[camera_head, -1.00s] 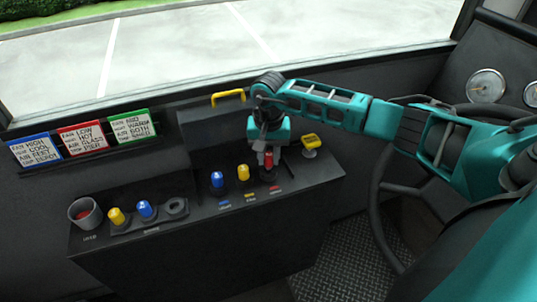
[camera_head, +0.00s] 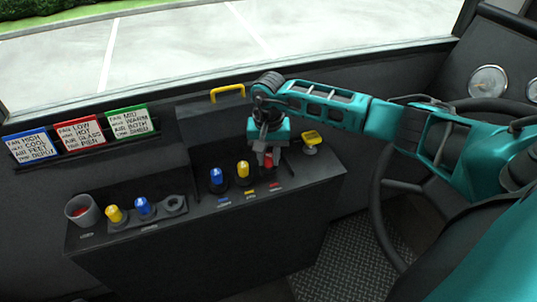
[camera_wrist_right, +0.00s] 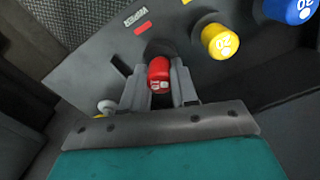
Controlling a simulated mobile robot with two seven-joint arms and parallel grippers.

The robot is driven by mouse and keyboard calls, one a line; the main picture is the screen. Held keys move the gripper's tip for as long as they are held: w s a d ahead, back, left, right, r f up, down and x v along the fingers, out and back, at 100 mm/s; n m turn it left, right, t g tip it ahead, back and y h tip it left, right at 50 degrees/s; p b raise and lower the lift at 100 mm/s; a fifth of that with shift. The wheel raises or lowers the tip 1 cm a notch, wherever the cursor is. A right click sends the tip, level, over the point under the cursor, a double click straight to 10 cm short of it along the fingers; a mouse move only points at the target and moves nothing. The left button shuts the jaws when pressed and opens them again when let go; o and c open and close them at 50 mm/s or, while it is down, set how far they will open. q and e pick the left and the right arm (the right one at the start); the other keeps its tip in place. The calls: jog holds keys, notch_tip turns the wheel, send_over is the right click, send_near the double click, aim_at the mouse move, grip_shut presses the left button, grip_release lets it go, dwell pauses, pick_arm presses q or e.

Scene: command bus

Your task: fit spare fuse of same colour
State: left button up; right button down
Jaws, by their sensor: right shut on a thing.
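My right gripper (camera_head: 267,163) is shut on a red fuse (camera_wrist_right: 158,72) at the right end of the fuse row, beside the red mark labelled WIPER. The fuse is at its dark socket (camera_wrist_right: 160,47); I cannot tell how deep it sits. A yellow fuse (camera_head: 243,171) and a blue fuse (camera_head: 216,178) stand upright in the same row. The spare rack (camera_head: 160,211) holds a yellow spare (camera_head: 115,214) and a blue spare (camera_head: 144,207); its right-hand holder (camera_head: 175,203) is empty. My left gripper is out of view.
A grey cup (camera_head: 82,212) with something red inside stands at the console's left end. A yellow-topped switch (camera_head: 311,139) is right of my gripper. A yellow handle (camera_head: 227,93) is behind. Three label cards (camera_head: 80,141) hang on the wall. The steering wheel (camera_head: 378,205) is right.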

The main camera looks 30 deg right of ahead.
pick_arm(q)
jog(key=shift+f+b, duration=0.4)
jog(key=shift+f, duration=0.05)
pick_arm(e)
jog(key=shift+f, duration=0.55)
jog(key=c, duration=0.8)
grip_release()
jog(key=shift+r, duration=0.35)
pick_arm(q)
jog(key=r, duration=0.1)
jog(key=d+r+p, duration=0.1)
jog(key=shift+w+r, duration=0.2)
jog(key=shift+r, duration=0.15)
pick_arm(e)
notch_tip(320, 180, up, 12)
jog(key=shift+r, duration=0.15)
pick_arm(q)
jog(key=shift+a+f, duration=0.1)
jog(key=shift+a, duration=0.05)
